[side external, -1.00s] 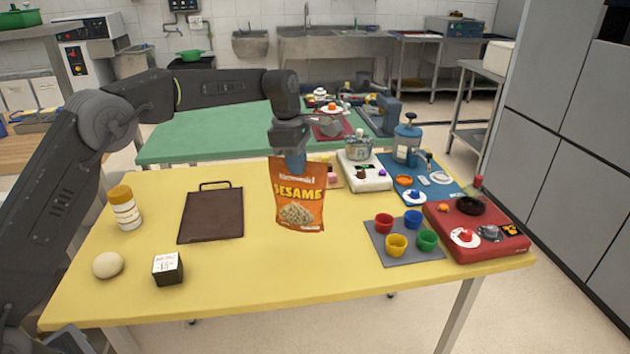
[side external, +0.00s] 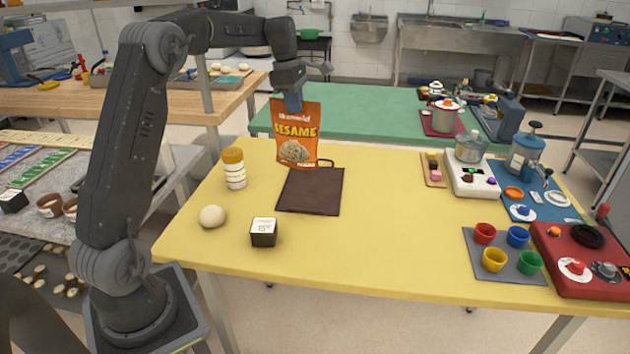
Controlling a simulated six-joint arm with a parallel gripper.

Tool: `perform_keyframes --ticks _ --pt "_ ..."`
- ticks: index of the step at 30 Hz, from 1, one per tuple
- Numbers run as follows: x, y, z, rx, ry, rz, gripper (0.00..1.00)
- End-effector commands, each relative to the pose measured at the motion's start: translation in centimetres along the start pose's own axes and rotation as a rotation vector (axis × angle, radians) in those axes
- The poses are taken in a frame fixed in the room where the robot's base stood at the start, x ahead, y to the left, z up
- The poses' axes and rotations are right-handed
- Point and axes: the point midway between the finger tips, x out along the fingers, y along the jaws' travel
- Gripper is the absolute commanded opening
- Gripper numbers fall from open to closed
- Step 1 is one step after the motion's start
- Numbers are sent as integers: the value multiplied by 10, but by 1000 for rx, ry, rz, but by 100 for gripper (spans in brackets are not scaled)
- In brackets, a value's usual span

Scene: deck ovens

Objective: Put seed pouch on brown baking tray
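The seed pouch (side external: 297,135) is orange with "SESAME" printed on its front. It hangs upright from my gripper (side external: 293,103), which is shut on its top edge. The brown baking tray (side external: 312,192) lies flat on the yellow table, with its handle at the far side. The pouch's lower edge appears just over the tray's far edge and hides part of the handle. The pouch seems to be held in the air; its exact height above the tray cannot be told.
A white jar with a yellow lid (side external: 234,168), a round dough ball (side external: 212,216) and a small dark box (side external: 264,232) stand left of and before the tray. Coloured cups (side external: 494,259) are on a grey mat at right. The table's middle (side external: 400,220) is clear.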

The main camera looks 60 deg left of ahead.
Motion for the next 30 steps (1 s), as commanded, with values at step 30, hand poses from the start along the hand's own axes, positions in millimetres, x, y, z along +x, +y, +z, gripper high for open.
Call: perform_keyframes --ticks 30 --pt "70 30 18 -114 0 20 0"
